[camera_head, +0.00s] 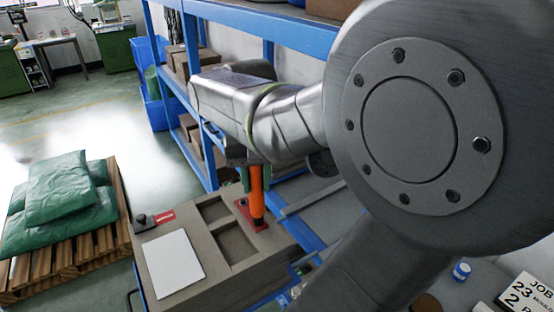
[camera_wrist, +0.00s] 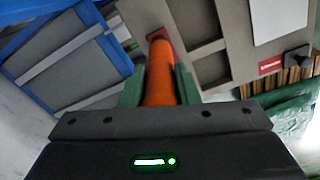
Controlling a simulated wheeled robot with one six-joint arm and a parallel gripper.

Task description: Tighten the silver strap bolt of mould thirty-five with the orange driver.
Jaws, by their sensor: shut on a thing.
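My gripper (camera_head: 256,178) is shut on the orange driver (camera_head: 257,204), its green fingers on either side of the handle. The driver points down, roughly upright, over a red plate (camera_head: 241,210) at the far right part of a grey-brown mould block (camera_head: 215,276). In the wrist view the driver (camera_wrist: 159,78) runs between the green fingers toward the red plate (camera_wrist: 157,34). The driver's tip and any silver bolt under it are hidden or too small to tell, so contact is unclear. The mould's number cannot be read.
A blue shelf (camera_head: 290,31) with boxes stands behind. Green sacks (camera_head: 62,190) lie on a pallet at left. A job sign (camera_head: 527,297) is at lower right.

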